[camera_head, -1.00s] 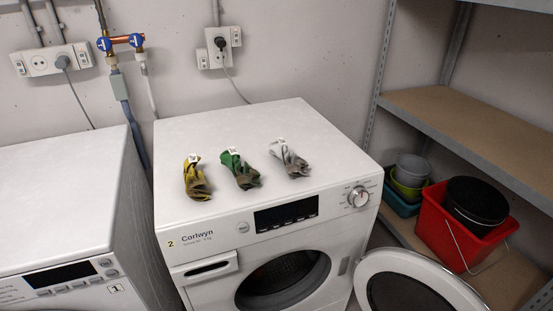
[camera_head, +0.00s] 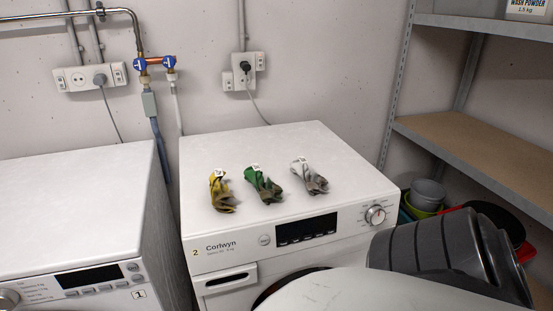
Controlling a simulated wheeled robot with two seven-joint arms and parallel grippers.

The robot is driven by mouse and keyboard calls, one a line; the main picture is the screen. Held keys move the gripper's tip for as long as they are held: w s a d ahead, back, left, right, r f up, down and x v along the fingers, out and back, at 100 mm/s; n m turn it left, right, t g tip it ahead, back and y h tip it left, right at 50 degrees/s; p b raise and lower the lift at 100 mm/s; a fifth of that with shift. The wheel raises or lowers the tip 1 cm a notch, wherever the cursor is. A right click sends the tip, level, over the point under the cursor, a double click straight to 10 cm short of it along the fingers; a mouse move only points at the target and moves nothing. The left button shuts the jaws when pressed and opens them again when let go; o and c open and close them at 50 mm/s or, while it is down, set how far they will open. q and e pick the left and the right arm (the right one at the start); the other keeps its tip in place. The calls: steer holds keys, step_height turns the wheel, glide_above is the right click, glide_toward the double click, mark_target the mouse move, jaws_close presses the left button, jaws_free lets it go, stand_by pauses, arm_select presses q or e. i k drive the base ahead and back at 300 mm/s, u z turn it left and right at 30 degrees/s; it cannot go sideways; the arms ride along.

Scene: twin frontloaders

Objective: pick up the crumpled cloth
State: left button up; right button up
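Three small crumpled cloths lie apart in a row on top of washing machine 2 (camera_head: 300,145), each with a small white tag at its far end. The yellow cloth (camera_head: 223,196) is on the left, the green cloth (camera_head: 263,184) in the middle and the pale grey cloth (camera_head: 310,178) on the right. Each has darker, dull patches toward its near end. Neither of my grippers is in view. A part of my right arm fills the lower right, clear of the cloths in the picture.
Machine 1 (camera_head: 75,200) stands on the left. A metal shelf (camera_head: 480,150) stands on the right. Taps (camera_head: 155,63) and sockets (camera_head: 90,77) are on the back wall. The tops are otherwise clear.

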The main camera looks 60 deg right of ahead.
mark_target(313, 181)
steer(key=k, duration=0.65)
steer(key=z, duration=0.8)
